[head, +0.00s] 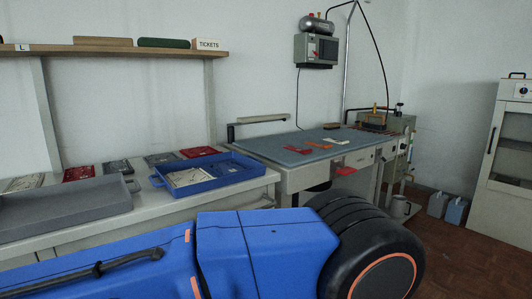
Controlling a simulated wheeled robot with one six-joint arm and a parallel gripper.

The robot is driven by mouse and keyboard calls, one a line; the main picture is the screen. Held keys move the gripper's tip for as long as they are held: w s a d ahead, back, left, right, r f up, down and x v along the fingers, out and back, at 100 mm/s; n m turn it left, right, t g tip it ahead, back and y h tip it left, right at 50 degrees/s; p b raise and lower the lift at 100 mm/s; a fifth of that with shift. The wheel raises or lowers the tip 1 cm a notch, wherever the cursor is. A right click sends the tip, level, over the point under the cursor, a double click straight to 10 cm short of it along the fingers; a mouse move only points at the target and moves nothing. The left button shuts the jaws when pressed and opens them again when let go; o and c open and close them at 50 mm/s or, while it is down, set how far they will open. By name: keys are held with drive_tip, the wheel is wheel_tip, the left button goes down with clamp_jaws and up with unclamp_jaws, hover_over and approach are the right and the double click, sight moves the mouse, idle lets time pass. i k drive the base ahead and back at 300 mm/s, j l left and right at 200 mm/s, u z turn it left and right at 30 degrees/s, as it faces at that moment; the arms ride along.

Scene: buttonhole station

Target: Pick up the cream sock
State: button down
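I cannot pick out the cream sock with certainty. A small cream piece (332,126) lies toward the back of the blue-grey padded table (283,149). A flat cream item (190,177) lies in the blue tray (180,189) on the left bench. Both are too small to identify. My gripper is not in view; only blue and black parts of my own arm cross the foreground.
A grey tray (68,218) stands left of the blue one. Several folded packets, one red (79,173), line the bench's back. Red pieces (297,149) and an orange piece (320,144) lie on the padded table. A white cabinet (502,150) stands right; brown floor (455,262) is clear before it.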

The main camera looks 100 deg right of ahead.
sight(332, 141)
drive_tip(key=z, duration=3.7)
